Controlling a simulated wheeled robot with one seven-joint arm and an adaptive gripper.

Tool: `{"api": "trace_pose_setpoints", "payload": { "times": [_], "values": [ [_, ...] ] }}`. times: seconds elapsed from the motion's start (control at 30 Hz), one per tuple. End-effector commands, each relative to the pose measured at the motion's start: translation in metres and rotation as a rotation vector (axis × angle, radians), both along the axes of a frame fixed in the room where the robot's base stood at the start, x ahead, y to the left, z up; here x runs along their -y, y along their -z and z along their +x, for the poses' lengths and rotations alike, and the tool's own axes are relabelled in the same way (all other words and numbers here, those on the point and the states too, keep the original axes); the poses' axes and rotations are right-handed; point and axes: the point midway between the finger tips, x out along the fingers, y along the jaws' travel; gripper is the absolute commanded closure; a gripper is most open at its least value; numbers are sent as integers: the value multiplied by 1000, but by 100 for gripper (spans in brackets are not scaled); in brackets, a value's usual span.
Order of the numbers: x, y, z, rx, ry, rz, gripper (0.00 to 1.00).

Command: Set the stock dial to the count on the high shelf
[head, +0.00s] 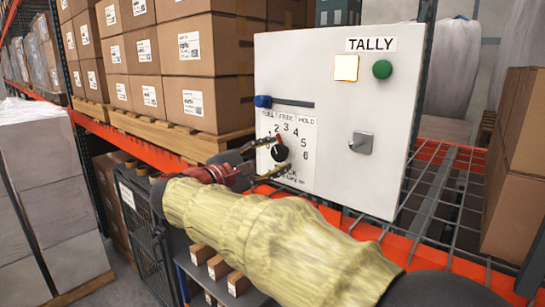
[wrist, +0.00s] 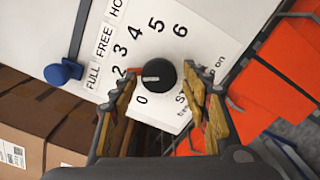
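The stock dial is a black knob (head: 281,152) on a white TALLY panel (head: 335,85), with numbers around it. In the wrist view the knob (wrist: 158,75) sits between the fingertips of my gripper (wrist: 161,80). The fingers are open, one on each side, with visible gaps to the knob. The knob's white mark points left, towards the low numbers; the left finger covers part of the scale there, so the exact number is unclear. The digits 0 and 2 to 6 show. In the head view my gripper (head: 268,160) reaches the dial. I cannot tell which shelf is the high shelf.
A blue slider (head: 263,101) sits at the left end of its slot above FULL. A lit yellow square (head: 346,68), a green button (head: 382,69) and a grey switch (head: 362,142) are farther right. Stacked cartons (head: 190,50) stand on pallets at left; small boxes (head: 217,267) lie below.

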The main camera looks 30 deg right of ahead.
Motion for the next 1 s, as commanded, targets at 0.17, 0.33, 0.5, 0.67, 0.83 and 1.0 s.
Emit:
{"api": "trace_pose_setpoints", "payload": {
  "times": [0.17, 0.33, 0.5, 0.67, 0.83, 1.0],
  "values": [
    [0, -1, 0, 2, 0, 0, 46],
    [0, -1, 0, 2, 0, 0, 46],
    [-9, -1, -3, 2, -2, 0, 46],
    [-35, -1, -11, 2, -5, 0, 46],
    [-69, -1, -24, 2, -5, -1, 46],
    [-95, -1, -34, 1, -4, 0, 46]
  ]
}}
